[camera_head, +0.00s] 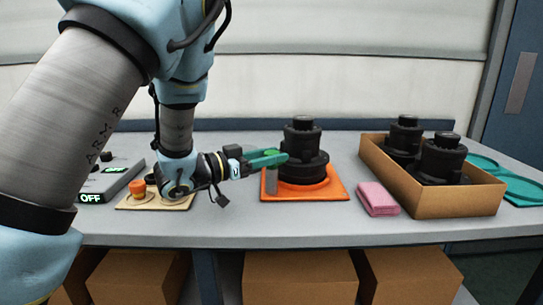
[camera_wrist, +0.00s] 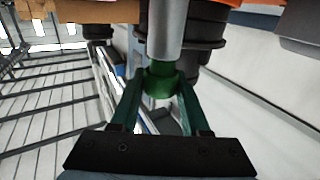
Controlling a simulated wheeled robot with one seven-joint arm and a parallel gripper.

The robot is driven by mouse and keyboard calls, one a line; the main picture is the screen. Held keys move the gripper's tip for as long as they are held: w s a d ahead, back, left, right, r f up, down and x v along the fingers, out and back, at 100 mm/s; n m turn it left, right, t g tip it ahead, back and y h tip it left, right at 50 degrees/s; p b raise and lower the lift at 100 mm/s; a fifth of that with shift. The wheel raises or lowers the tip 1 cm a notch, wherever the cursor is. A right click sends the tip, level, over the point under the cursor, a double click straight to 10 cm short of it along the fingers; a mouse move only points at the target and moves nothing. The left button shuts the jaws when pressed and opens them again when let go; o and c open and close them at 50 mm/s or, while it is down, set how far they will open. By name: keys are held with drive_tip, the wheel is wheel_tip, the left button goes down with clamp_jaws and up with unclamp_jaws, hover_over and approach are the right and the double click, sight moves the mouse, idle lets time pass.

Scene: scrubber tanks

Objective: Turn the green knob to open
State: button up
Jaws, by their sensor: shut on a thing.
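The green knob (camera_wrist: 159,82) sits at the end of a grey post (camera_wrist: 164,32) in the wrist view. My gripper (camera_wrist: 160,88) has its green fingers closed against both sides of the knob. In the head view, my gripper (camera_head: 268,157) reaches in from the left to the top of the upright grey post (camera_head: 271,184). The post stands at the left of an orange base (camera_head: 325,192), beside a black stacked tank (camera_head: 303,160). My fingers partly hide the knob there.
A cardboard box (camera_head: 445,202) holding black tanks stands right, with a folded pink cloth (camera_head: 377,198) beside it. Teal trays (camera_head: 520,188) lie far right. Left are a wooden board with an orange button (camera_head: 138,188) and a grey box reading OFF (camera_head: 108,183). Table front centre is clear.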

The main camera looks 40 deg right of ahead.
clamp_jaws()
drive_tip(key=n+t+b, duration=0.1)
drive_tip(key=n+t, duration=0.1)
drive_tip(key=t, duration=0.1)
drive_tip(key=n+t+b, duration=0.2)
drive_tip(key=t, duration=0.1)
drive_tip(key=shift+s+f+t, duration=0.15)
drive_tip(key=shift+f+t, duration=0.05)
drive_tip(key=shift+t, duration=0.2)
drive_tip(key=n+t+y+b, duration=0.2)
drive_tip(key=n+t, duration=0.2)
drive_tip(key=t, duration=0.1)
drive_tip(key=n+t+y, duration=0.2)
drive_tip(key=t, duration=0.1)
drive_tip(key=shift+d+r+n+t+y+b, duration=0.1)
drive_tip(key=shift+r+n+t+y+b, duration=0.05)
drive_tip(key=shift+n+t+y+b, duration=0.2)
drive_tip(key=shift+n+t+y+p, duration=0.45)
drive_tip(key=shift+n+t+y, duration=1.05)
drive_tip(key=shift+y, duration=0.55)
drive_tip(key=shift+r+n+y, duration=0.1)
drive_tip(key=shift+n+y, duration=0.15)
drive_tip(key=shift+y, duration=0.05)
drive_tip(key=o, duration=0.7)
unclamp_jaws()
